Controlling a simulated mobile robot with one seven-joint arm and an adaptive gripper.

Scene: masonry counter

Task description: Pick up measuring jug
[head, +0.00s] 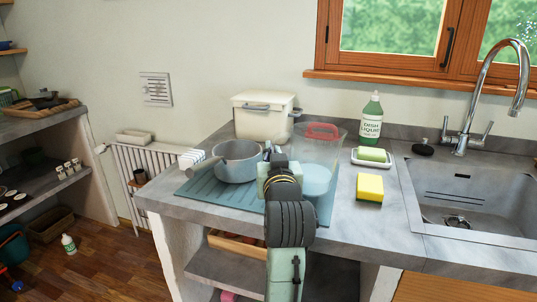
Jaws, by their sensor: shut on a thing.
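The measuring jug (328,152) is clear, with a red handle (322,131), and shows over the right part of the blue drying mat (205,190) on the counter. My gripper (276,152) is at the jug's left side and shut on it. My wrist and forearm come up from below and hide part of the mat and the gripper's fingers. Whether the jug touches the mat is hard to tell.
A grey saucepan (238,168) stands close left of my gripper. A cream lidded bin (264,122) is behind. A green dish liquid bottle (371,119), a soap dish (372,162) and a yellow sponge (370,187) stand right, before the sink (465,195).

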